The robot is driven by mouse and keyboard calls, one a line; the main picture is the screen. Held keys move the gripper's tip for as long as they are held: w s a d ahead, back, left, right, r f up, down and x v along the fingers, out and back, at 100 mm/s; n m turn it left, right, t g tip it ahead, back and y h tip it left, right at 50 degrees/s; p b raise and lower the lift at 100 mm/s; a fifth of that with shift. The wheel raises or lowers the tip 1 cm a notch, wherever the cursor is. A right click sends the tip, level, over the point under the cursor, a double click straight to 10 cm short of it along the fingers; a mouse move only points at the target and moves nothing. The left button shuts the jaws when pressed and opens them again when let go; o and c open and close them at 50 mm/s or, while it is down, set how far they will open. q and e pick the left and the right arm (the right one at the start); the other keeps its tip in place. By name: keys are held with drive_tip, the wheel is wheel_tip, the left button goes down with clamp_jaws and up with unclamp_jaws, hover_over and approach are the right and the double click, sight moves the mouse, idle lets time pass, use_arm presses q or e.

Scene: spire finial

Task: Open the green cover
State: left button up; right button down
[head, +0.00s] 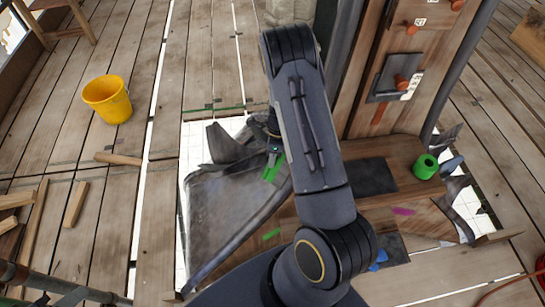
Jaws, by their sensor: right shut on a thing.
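The green cover appears to be a dark grey sheet (225,205) with a bright green tab (273,168), left of my right arm. It lies raised and bent over a pale opening in the floor, at the foot of a wooden post. My right gripper (268,146) is at the sheet's upper edge, right beside the green tab, and is shut on it. The arm hides part of the gripper and the sheet's right side. A small green strip (271,234) lies lower on the boards. My left gripper is not in view.
A wooden post (375,75) with orange pegs stands right of my arm. A green ring-shaped object (426,167) sits at its base, near curled dark sheets (452,165). A yellow bucket (108,98) and loose wood (76,204) are on the left.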

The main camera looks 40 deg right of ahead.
drive_tip(key=c, duration=1.4)
unclamp_jaws()
drive_tip(key=shift+s, duration=0.15)
drive_tip(key=shift+o, duration=0.2)
drive_tip(key=shift+r, duration=0.1)
drive_tip(key=v, duration=0.7)
drive_tip(key=shift+d+r, duration=0.15)
drive_tip(key=shift+r, duration=0.15)
